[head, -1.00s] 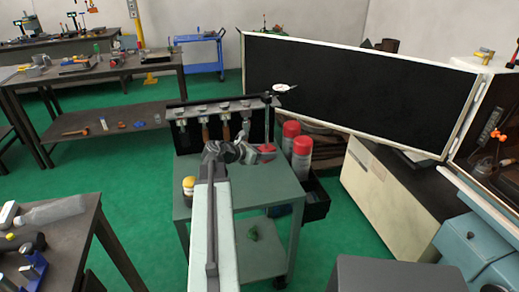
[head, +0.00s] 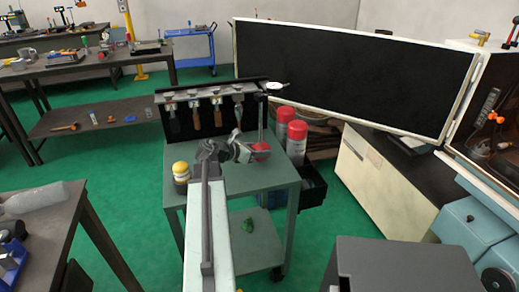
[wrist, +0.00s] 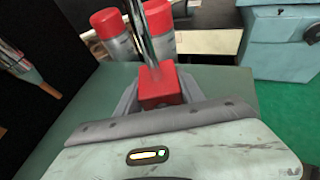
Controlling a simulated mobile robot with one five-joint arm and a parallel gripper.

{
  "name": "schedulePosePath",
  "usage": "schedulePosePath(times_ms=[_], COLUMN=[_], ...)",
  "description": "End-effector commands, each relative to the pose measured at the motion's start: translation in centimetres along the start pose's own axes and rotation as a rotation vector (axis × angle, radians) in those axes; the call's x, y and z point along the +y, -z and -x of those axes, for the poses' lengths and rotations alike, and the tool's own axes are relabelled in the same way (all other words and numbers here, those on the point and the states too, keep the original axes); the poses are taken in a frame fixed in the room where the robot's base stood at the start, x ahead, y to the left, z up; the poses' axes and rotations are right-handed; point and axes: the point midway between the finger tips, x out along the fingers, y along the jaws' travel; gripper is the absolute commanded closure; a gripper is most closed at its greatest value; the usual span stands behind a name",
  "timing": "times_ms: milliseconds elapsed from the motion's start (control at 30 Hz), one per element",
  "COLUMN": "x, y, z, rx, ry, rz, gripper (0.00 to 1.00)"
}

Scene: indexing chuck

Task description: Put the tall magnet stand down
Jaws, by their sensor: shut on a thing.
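The tall magnet stand has a red block base (head: 261,150), a thin upright post and a white dial (head: 272,86) at its top. My gripper (head: 250,152) is shut on the red base, above or at the top of the green cart (head: 240,180). In the wrist view the red base (wrist: 160,90) sits between my gripper's fingers (wrist: 158,95), with the shiny post rising from it. The stand looks upright. I cannot tell whether its underside touches the cart top.
A black rack (head: 180,125) with hanging tools stands along the cart's back edge. Red-capped spray cans (head: 296,140) are just right of the stand. A yellow-capped jar (head: 181,171) is at the cart's left. The cart top between jar and stand is partly hidden by my arm.

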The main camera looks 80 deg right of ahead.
Motion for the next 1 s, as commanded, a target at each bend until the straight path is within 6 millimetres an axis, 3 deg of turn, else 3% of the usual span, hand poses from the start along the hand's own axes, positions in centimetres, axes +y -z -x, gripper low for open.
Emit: schedulePosePath(times_ms=[33,200,1000], x=[0.0,0.0,0.1], y=[0.9,1.7,2.2], z=[-0.4,-0.7,-0.9], rx=[-0.003,-0.003,-0.003], ry=[0.0,-0.001,-0.002], rz=[0.002,0.002,0.002], gripper=[1.0,1.0,1.0])
